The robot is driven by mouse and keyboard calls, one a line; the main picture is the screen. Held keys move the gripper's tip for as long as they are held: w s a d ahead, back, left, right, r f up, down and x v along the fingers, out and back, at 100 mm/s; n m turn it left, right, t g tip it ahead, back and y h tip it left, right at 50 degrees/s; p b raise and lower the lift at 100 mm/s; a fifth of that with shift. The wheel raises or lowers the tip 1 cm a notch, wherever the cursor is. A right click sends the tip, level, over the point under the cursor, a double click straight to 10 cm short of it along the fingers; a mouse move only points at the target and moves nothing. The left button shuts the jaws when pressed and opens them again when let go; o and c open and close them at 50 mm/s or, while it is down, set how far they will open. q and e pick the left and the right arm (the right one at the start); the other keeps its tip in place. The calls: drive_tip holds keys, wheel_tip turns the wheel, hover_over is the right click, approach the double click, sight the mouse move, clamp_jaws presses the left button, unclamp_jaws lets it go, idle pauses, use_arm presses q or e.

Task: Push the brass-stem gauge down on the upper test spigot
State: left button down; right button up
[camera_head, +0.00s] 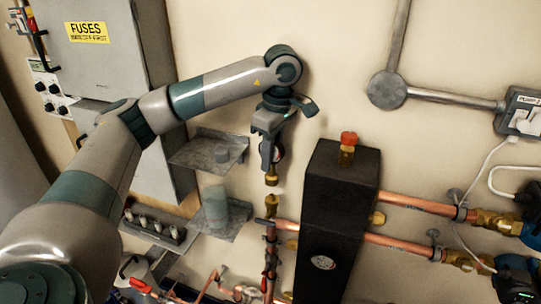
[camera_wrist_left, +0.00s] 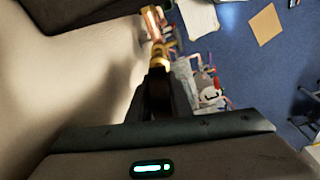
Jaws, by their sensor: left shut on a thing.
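My left gripper (camera_head: 271,150) is shut on the brass-stem gauge (camera_head: 279,153), whose dial is partly hidden by the fingers. Its brass stem (camera_head: 272,177) points down. The upper test spigot (camera_head: 271,199) is a brass fitting on the vertical copper pipe, just below the stem. A small gap seems to show between stem and spigot, with the two nearly in line. In the left wrist view, my left gripper (camera_wrist_left: 159,88) is dark and foreshortened, with brass (camera_wrist_left: 160,53) beyond its tips; I cannot tell stem from spigot there. My right gripper is not in view.
A black manifold block (camera_head: 338,205) with a red-capped valve (camera_head: 348,142) stands close to the right. Copper pipes (camera_head: 415,204) run right from it. The wall above the gripper is bare.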

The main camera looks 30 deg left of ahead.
sight(271, 175)
use_arm(q)
drive_tip(key=shift+f+b, duration=0.75)
drive_tip(key=shift+f, duration=1.1)
drive_tip(key=shift+f+b, duration=1)
drive_tip(key=shift+b, duration=0.05)
idle(1.0)
drive_tip(key=c, duration=1.5)
unclamp_jaws()
drive_tip(key=shift+c, duration=0.2)
drive_tip(key=shift+r, duration=0.1)
drive_tip(key=shift+d+r, duration=0.1)
drive_tip(key=shift+r, duration=0.4)
drive_tip(key=r, duration=0.5)
drive_tip(key=d+r+b, duration=0.1)
drive_tip(key=r, duration=0.4)
drive_tip(key=d+r, duration=0.1)
drive_tip(key=r, duration=0.5)
drive_tip(key=shift+b, duration=0.35)
